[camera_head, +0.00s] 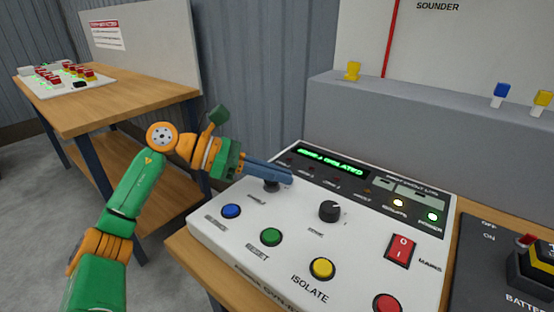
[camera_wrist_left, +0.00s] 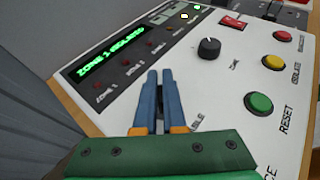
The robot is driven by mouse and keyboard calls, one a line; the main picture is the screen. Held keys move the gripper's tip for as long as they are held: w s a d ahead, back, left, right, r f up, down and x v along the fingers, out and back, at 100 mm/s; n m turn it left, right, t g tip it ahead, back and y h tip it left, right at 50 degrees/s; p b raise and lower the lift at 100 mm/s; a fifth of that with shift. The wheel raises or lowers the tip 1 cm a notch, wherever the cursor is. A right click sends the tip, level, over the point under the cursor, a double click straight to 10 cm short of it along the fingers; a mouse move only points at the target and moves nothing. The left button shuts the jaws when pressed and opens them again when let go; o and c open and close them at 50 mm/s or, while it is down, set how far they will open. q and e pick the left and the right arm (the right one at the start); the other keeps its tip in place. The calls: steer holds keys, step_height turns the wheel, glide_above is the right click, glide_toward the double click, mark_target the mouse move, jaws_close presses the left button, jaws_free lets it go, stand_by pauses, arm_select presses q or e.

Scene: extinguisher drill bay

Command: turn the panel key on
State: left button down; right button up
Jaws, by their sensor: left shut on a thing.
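The white control panel (camera_head: 225,225) lies on a wooden bench. My left gripper (camera_head: 280,176) reaches over its upper left part, and its blue fingers are shut on the panel key. The key itself is mostly hidden between the fingers; its dark round base (camera_head: 271,187) shows just below them, near a label that seems to read ENABLE. In the left wrist view the gripper (camera_wrist_left: 160,75) has a narrow dark gap between its fingers. The key's turn position cannot be told. The green display (camera_head: 331,160) seems to read ZONE 1 ISOLATED. My right gripper is not in view.
The panel also bears a black knob (camera_head: 330,211), blue (camera_head: 231,211), green (camera_head: 271,237) and yellow (camera_head: 321,268) buttons and a red mains rocker (camera_head: 401,249). A battery unit (camera_head: 532,265) stands at right. A grey ledge (camera_head: 430,120) rises behind; another table (camera_head: 130,105) stands far left.

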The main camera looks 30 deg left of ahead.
mark_target(245, 185)
arm_select(q)
steer(key=shift+r+m+g+h+p, duration=0.2)
steer(key=shift+m+g+h+p, duration=0.4)
steer(key=shift+m+g+p, duration=0.45)
steer(key=shift+s+f+p, duration=0.1)
steer(key=shift+p, duration=0.2)
steer(key=shift+f, duration=0.1)
steer(key=c, duration=1)
jaws_free()
steer(key=shift+d, duration=0.1)
steer(key=v, duration=0.7)
